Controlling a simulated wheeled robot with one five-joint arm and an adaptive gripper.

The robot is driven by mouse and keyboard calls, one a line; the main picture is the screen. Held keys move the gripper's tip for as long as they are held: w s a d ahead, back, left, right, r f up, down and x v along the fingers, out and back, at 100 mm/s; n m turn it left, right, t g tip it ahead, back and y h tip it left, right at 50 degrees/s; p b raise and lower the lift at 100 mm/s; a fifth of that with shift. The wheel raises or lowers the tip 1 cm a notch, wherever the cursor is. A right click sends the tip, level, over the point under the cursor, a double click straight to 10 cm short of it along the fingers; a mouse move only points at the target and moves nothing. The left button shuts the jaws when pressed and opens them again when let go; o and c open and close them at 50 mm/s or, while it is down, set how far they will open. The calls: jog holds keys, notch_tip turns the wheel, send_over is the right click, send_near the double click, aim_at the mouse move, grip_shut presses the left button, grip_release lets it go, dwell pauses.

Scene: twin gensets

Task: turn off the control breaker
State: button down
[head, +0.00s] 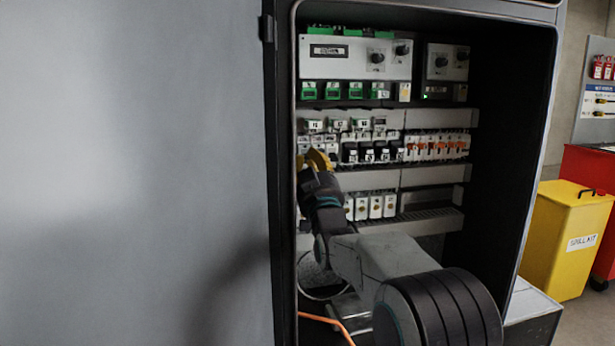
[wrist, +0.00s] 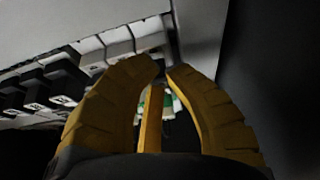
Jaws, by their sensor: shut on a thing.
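Rows of breakers fill the open cabinet. In the head view, black breakers (head: 366,153) and orange-levered breakers (head: 437,147) stand in the middle row, with small white breakers (head: 303,145) at its left end. My gripper (head: 318,158) is at this left end, its yellow fingers against the row. In the wrist view, my gripper (wrist: 163,76) is nearly closed, shut on a small part hidden by the fingers, apparently a breaker. White breakers (wrist: 118,42) and black breakers (wrist: 45,82) show to its left. I cannot read which is the control breaker, nor see its lever position.
The cabinet's grey door (head: 135,170) stands at the left, close to my arm. Control modules (head: 355,57) sit above and more breakers (head: 375,206) below. An orange cable (head: 335,322) hangs low. A yellow spill kit bin (head: 568,240) stands outside at right.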

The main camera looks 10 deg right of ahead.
jog(key=shift+d+f+t+b, duration=0.1)
jog(key=shift+t+b, duration=0.2)
jog(key=shift+b, duration=0.45)
jog(key=c, duration=1.2)
grip_release()
jog(key=shift+w, duration=0.1)
jog(key=shift+f, duration=0.1)
jog(key=shift+v, duration=5.95)
